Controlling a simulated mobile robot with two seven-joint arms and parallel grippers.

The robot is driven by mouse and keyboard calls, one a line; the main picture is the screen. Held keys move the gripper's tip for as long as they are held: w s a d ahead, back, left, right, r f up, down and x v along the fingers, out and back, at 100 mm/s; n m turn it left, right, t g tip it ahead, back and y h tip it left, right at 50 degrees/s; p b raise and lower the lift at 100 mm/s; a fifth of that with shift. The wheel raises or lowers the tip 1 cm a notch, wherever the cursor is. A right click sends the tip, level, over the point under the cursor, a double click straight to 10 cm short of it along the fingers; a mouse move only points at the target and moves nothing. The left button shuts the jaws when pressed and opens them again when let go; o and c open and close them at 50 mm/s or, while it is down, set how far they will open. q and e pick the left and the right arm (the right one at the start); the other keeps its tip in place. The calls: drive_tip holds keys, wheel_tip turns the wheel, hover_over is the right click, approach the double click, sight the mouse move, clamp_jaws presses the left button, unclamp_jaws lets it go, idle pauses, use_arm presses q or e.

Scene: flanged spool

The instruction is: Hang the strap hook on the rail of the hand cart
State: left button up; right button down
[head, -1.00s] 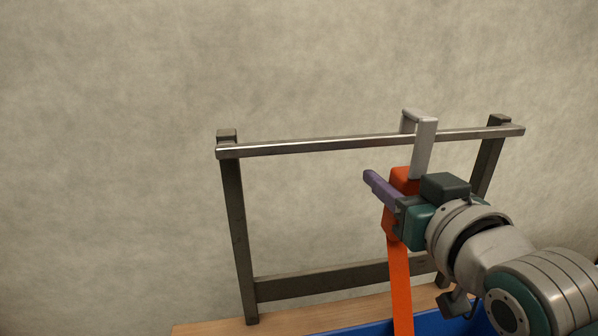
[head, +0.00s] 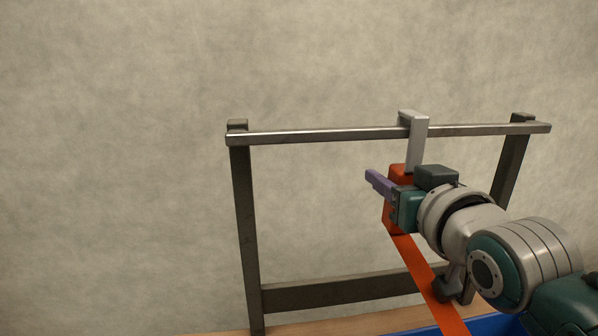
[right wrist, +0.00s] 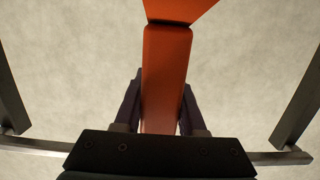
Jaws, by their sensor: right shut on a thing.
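The strap hook has a grey metal hook (head: 416,145), an orange block (head: 393,215) below it, and an orange strap (head: 425,280) running down to the right. The hook's bend is above the rail (head: 320,135), and its long leg passes in front of the rail. Its back lip is mostly hidden, so I cannot tell whether the hook rests on the rail. My right gripper (head: 389,189) is shut on the orange block, below the rail. In the right wrist view the block (right wrist: 164,75) is between the fingers. My left gripper is not in view.
The dark cart frame has a left post (head: 243,220), a right post (head: 512,165) and a lower crossbar (head: 330,293). A wooden surface (head: 340,325) and a blue edge (head: 490,325) are below. A plain wall is behind. The rail left of the hook is clear.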

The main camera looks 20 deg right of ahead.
drive_tip(key=shift+c, duration=2)
unclamp_jaws()
drive_tip(key=shift+s, duration=0.1)
